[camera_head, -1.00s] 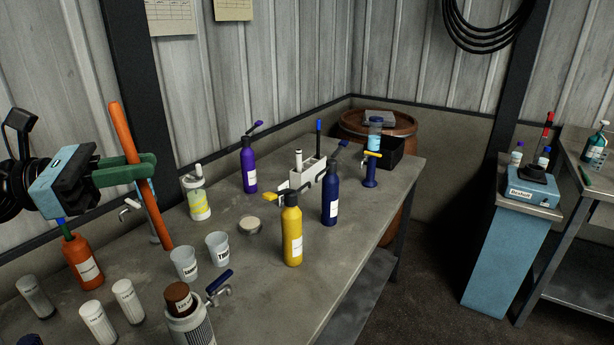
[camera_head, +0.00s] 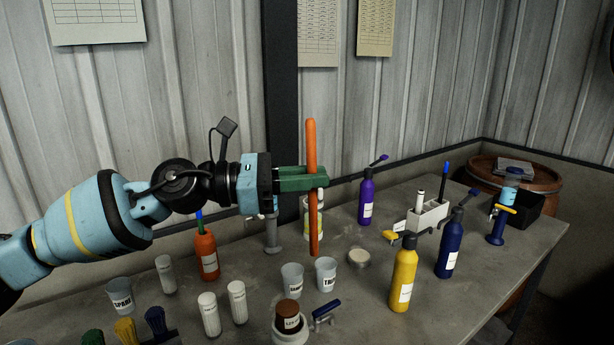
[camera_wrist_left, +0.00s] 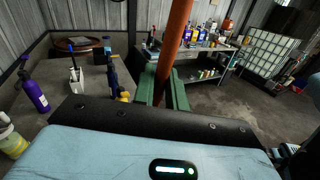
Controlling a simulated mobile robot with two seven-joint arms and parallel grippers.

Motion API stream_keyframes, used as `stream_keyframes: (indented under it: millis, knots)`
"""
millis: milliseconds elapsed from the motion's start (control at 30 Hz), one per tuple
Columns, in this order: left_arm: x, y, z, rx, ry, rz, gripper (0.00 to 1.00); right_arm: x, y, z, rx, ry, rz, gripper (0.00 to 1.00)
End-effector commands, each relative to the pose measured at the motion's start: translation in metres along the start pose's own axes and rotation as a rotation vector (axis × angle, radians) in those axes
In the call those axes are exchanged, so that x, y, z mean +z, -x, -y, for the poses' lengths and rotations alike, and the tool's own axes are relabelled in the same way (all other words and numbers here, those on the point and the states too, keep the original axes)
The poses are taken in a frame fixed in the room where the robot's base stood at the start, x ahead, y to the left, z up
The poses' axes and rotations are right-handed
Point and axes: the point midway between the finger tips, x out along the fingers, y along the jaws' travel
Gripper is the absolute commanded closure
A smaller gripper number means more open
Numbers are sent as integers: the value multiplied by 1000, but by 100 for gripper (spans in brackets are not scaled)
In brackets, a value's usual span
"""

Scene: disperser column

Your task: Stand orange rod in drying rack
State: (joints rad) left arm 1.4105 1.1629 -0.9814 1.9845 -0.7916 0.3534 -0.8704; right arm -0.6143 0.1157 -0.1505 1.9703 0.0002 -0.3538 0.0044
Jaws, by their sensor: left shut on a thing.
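The orange rod (camera_head: 312,215) is a long, plain stick, held nearly upright in the head view. My left gripper (camera_head: 318,178) has green fingers and is shut on the rod above its middle. The rod also shows between the green fingers in the left wrist view (camera_wrist_left: 174,50). Its lower end appears just above the grey table (camera_head: 360,290), behind the white cups. A white rack-like holder (camera_head: 428,216) stands at the right of the table with a white and a blue-tipped item in it; I cannot tell if it is the drying rack. My right gripper is not in view.
A purple bottle (camera_head: 366,198), yellow bottle (camera_head: 404,275) and dark blue bottle (camera_head: 450,245) stand on the table. An orange bottle (camera_head: 207,255), white cups (camera_head: 326,274) and a brown-topped jar (camera_head: 288,318) crowd the left and front. Clear tabletop lies at front right.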

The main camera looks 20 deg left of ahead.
Motion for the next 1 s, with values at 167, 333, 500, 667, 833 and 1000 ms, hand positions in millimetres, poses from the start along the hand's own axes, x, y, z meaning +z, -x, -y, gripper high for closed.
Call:
stream_keyframes:
  millis: [167,333,500,667,833,1000]
  knots:
    - [1,-8,-2,56,-8,-3,100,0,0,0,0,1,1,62]
    - [-2,-12,-5,99,-9,-7,100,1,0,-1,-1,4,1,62]
    - [-6,-17,-7,141,-7,-10,100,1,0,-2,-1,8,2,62]
    - [-10,-20,-9,176,-6,-14,100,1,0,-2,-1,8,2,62]
    - [-15,-22,-10,216,-4,-20,100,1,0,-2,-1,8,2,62]
    - [-23,-26,-12,275,-2,-28,100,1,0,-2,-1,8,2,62]
